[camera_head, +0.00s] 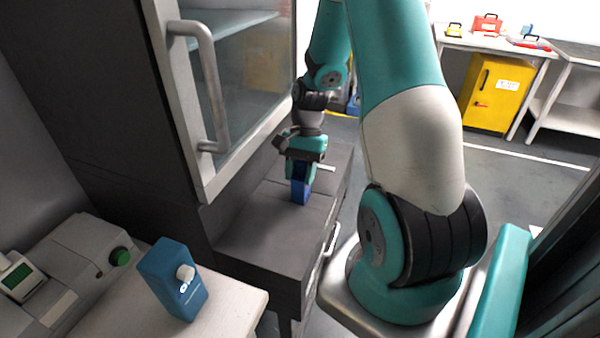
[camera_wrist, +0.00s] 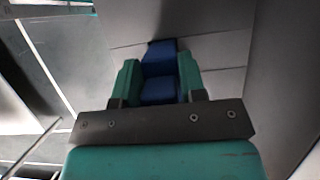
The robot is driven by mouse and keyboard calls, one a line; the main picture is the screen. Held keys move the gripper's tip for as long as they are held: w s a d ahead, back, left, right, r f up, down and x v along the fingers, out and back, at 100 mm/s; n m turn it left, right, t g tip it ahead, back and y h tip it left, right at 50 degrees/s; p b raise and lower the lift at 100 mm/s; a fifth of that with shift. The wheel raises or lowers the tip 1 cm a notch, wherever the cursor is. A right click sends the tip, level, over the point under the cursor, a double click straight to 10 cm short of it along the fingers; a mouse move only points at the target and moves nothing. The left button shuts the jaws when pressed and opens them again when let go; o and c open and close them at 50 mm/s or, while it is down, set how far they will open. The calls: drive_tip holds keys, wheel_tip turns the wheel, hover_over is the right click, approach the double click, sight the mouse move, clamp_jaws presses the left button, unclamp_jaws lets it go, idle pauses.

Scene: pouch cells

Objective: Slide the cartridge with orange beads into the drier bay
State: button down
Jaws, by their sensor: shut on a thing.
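My gripper (camera_head: 301,172) is shut on a dark blue block (camera_head: 300,190), which may be a cartridge, above or on the grey ledge in front of the glass-doored cabinet. In the wrist view the blue block (camera_wrist: 158,88) sits between the two green fingers. I cannot tell whether its base touches the ledge. Another blue cartridge-like box (camera_head: 170,285) with a white knob stands upright on the pale bench at lower left, apart from my gripper. No orange beads show on either one. I cannot make out the drier bay for sure.
The cabinet's glass door with its metal handle (camera_head: 212,95) is close left of my gripper. The grey ledge (camera_head: 265,235) is bare in front. A device with a green knob (camera_head: 120,257) stands on the bench (camera_head: 235,300). A yellow cabinet (camera_head: 495,95) stands far right.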

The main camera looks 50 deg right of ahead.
drive_tip(key=shift+f, duration=0.6)
drive_tip(key=c, duration=0.7)
unclamp_jaws()
drive_tip(key=v, duration=1.3)
drive_tip(key=shift+a+r+p, duration=0.15)
drive_tip(key=shift+r+p, duration=0.05)
drive_tip(key=shift+p, duration=0.15)
drive_tip(key=shift+s, duration=0.2)
